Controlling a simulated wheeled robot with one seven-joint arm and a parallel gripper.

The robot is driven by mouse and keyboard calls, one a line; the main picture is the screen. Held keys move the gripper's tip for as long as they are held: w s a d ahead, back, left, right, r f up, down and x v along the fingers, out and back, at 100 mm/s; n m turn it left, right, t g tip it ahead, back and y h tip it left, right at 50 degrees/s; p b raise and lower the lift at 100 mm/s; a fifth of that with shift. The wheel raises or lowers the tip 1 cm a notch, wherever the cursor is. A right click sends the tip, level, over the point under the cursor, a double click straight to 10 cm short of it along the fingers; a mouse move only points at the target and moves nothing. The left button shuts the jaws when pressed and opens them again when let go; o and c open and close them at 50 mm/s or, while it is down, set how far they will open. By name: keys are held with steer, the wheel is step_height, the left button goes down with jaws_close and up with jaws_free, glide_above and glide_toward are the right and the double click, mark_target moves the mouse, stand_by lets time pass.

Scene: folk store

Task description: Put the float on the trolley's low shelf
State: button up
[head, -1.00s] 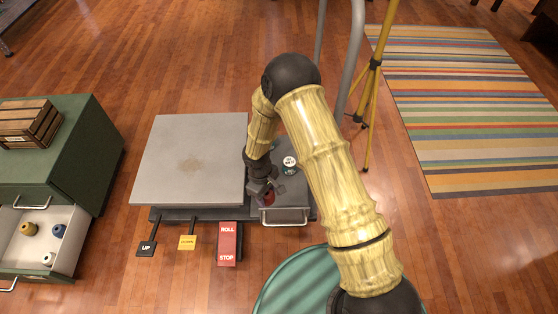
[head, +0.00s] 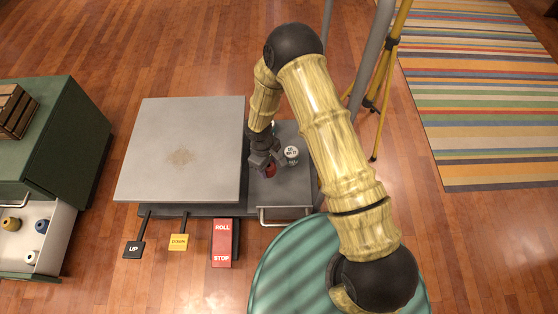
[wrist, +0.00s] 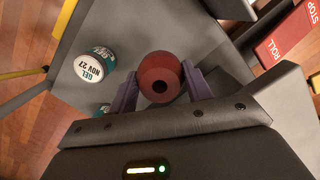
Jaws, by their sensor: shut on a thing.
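The float (wrist: 160,78) is a dark red ball with a dark hole. My gripper (wrist: 158,88) is shut on it, with a purple-grey finger on each side. In the head view the float (head: 270,170) shows just below my gripper (head: 265,161), over the trolley's low shelf (head: 285,193). The low shelf is a grey tray with a handle, to the right of the trolley's higher platform (head: 150,170). I cannot tell whether the float touches the shelf. A white-labelled jar (head: 291,152) stands on the shelf close to the float; it also shows in the wrist view (wrist: 95,65).
Black, yellow and red pedals (head: 222,243) lie in front of the trolley. A green cabinet (head: 75,135) with an open drawer (head: 62,235) stands left. A yellow tripod (head: 384,75) stands behind right.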

mark_target(269, 173)
steer(key=shift+f, duration=0.1)
steer(key=shift+f+b, duration=1.4)
steer(key=shift+f, duration=1)
steer(key=shift+f+b, duration=1.45)
steer(key=shift+f, duration=1.05)
steer(key=shift+f, duration=0.1)
steer(key=o, duration=1)
steer(key=r+p, duration=0.2)
steer(key=r, duration=0.2)
steer(key=a+r+p, duration=0.1)
steer(key=r+p, duration=0.1)
steer(key=r, duration=0.2)
steer(key=r+p, duration=0.2)
steer(key=r, duration=0.2)
steer(key=shift+w+a, duration=0.15)
steer(key=shift+w, duration=0.2)
